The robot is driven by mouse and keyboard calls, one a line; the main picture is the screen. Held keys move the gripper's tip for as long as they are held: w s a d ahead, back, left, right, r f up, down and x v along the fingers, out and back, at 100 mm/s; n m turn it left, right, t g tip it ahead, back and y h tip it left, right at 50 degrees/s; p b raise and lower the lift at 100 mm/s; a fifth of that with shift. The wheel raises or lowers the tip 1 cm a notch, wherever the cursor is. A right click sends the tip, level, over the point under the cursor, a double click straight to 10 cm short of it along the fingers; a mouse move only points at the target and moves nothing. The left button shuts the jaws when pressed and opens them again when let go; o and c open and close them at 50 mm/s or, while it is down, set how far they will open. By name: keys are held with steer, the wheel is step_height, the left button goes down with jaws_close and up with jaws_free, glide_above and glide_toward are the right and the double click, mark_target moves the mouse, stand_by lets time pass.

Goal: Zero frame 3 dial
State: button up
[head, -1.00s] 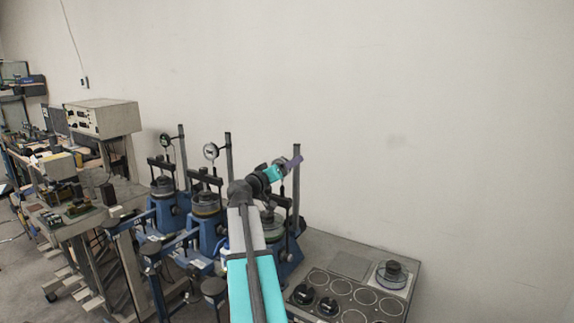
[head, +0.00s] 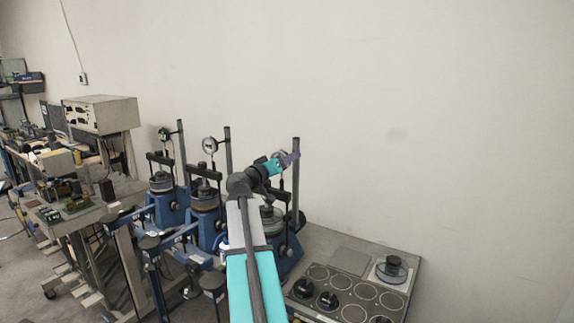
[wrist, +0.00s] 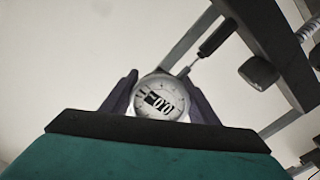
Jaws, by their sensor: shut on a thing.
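The third lever frame (head: 291,251) stands at the right end of the row, partly hidden behind my arm. Its round dial (wrist: 160,88) shows close up in the wrist view, with a pale face and large dark digits that look like zeros, tilted. My gripper (wrist: 160,95) has one dark finger on each side of the dial and is shut on it. In the head view my gripper (head: 289,158) is beside the third frame's upright post (head: 296,185); the dial cannot be made out there.
Two more blue lever frames (head: 207,222) stand to the left, with round dials (head: 209,146) on posts. A bench (head: 335,252) at lower right holds dark weights (head: 328,300) and a clear round cell (head: 391,268). Dark frame bars (wrist: 270,45) lie close right of the dial.

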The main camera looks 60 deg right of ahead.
steer(key=shift+w+f+m+b, duration=0.15)
steer(key=shift+m+b, duration=1.65)
steer(key=shift+b, duration=4.15)
steer(key=shift+m+b, duration=0.5)
steer(key=shift+b, duration=0.65)
steer(key=o, duration=1)
steer(key=shift+o, duration=0.2)
steer(key=shift+a, duration=0.15)
steer(key=a+b, duration=0.3)
steer(key=a, duration=1)
steer(key=shift+a, duration=0.3)
